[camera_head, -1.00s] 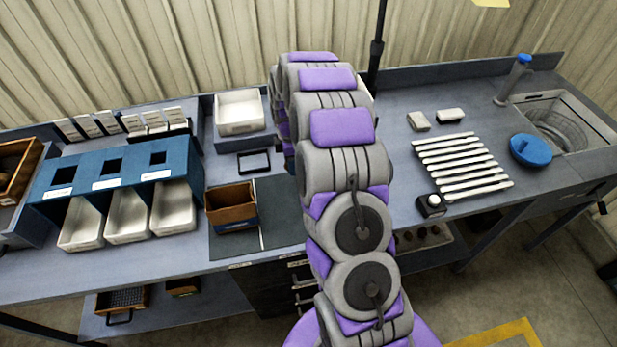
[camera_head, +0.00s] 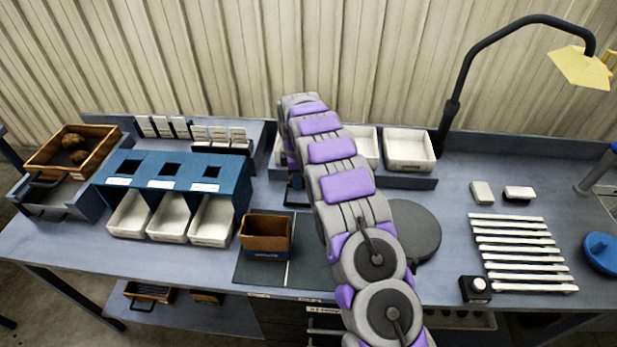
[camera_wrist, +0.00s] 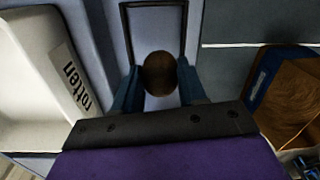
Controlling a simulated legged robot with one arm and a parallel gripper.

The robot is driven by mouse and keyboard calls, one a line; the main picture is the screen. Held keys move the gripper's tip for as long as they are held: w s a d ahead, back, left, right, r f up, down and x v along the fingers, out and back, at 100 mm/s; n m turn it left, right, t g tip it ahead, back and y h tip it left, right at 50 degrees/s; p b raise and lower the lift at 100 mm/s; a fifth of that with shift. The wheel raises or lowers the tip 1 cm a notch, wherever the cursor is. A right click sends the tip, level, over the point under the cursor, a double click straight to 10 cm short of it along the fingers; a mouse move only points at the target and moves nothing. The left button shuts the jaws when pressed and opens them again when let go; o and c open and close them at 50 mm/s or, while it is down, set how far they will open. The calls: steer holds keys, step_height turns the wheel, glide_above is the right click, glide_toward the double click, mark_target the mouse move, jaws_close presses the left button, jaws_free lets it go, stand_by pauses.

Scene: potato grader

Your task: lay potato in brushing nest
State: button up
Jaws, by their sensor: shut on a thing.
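A brown potato (camera_wrist: 160,72) is held between the two blue fingers of my gripper (camera_wrist: 160,92) in the wrist view. Ahead of and below it is a thin dark rectangular frame (camera_wrist: 127,35) on the grey bench. In the head view my arm hides the gripper and the potato. A row of white rollers (camera_head: 515,237) lies on the right side of the bench, well away from my arm. I cannot tell which fixture is the brushing nest.
A white bin labelled "rotten" (camera_wrist: 40,80) is close on the left, and a blue-and-brown box (camera_wrist: 285,100) on the right. A blue sorting stand (camera_head: 170,180) stands left, beside a wooden crate (camera_head: 75,150) with potatoes. A round dark disc (camera_head: 415,230) is right of my arm.

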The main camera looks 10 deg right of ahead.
steer(key=shift+a+f, duration=0.2)
steer(key=shift+f, duration=0.4)
steer(key=d+f+b, duration=0.1)
steer(key=d+f, duration=0.1)
steer(key=shift+d+f, duration=0.4)
steer(key=shift+f, duration=0.2)
steer(key=shift+a+f, duration=0.15)
steer(key=shift+a, duration=1.05)
steer(key=o, duration=1.1)
steer(key=shift+d, duration=1.05)
steer(key=shift+a, duration=0.6)
steer(key=shift+w+d+r+p, duration=0.15)
steer(key=shift+d+r+p, duration=0.15)
steer(key=shift+r, duration=2.6)
steer(key=shift+w+d+r+p, duration=0.15)
steer(key=shift+d+r+p, duration=0.2)
steer(key=shift+r, duration=2.55)
steer(key=shift+w+d+r+p, duration=0.15)
steer(key=shift+d+r+p, duration=0.15)
steer(key=shift+r, duration=2.6)
